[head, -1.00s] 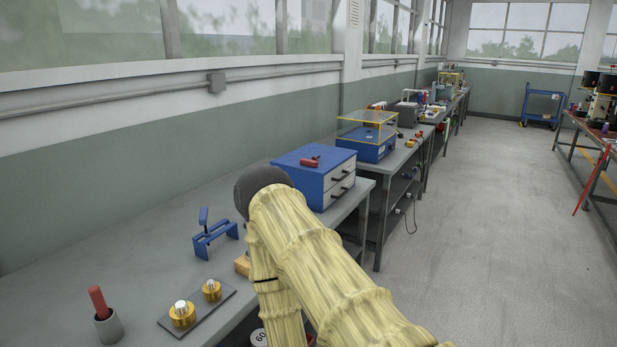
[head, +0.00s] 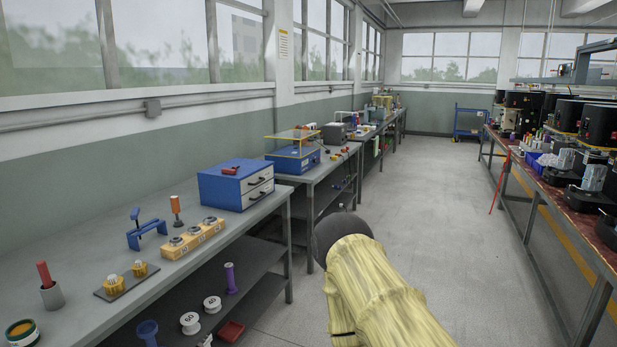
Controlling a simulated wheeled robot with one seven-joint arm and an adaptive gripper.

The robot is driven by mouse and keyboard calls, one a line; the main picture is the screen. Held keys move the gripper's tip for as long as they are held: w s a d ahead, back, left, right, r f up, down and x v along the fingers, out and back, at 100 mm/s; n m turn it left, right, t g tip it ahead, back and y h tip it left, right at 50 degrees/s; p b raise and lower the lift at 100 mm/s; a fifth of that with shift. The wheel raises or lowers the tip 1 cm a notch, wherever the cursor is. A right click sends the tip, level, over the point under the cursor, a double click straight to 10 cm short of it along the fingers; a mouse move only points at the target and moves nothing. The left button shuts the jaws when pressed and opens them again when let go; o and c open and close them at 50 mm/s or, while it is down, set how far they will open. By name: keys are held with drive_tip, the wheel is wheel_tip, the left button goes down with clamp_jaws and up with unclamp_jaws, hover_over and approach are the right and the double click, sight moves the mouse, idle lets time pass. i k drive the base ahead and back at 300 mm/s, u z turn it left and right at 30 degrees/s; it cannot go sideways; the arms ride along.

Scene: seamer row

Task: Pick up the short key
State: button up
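I cannot tell for sure which thing is the short key. A small red piece (head: 231,170) lies on top of the blue drawer cabinet (head: 222,188), but it is too small to make out its form. A blue clamp-like frame with an upright handle (head: 147,232) stands on the near bench, with an orange-handled tool (head: 175,208) behind it to the right. My arm in its yellow sleeve rises from the bottom right and ends in view at a dark rounded joint. My gripper is not in view.
The near bench (head: 75,262) also holds a yellow block with several round inserts (head: 193,238), a dark plate with two brass pieces (head: 127,282) and a grey cup with a red handle (head: 49,286). White spools (head: 190,323) sit on its lower shelf. The aisle floor (head: 430,200) is clear.

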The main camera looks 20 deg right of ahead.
sight(233, 171)
drive_tip(key=u, duration=1)
drive_tip(key=i, duration=1.15)
drive_tip(key=z, duration=0.35)
drive_tip(key=i, duration=0.8)
drive_tip(key=z, duration=1.1)
drive_tip(key=i, duration=0.2)
drive_tip(key=z, duration=0.15)
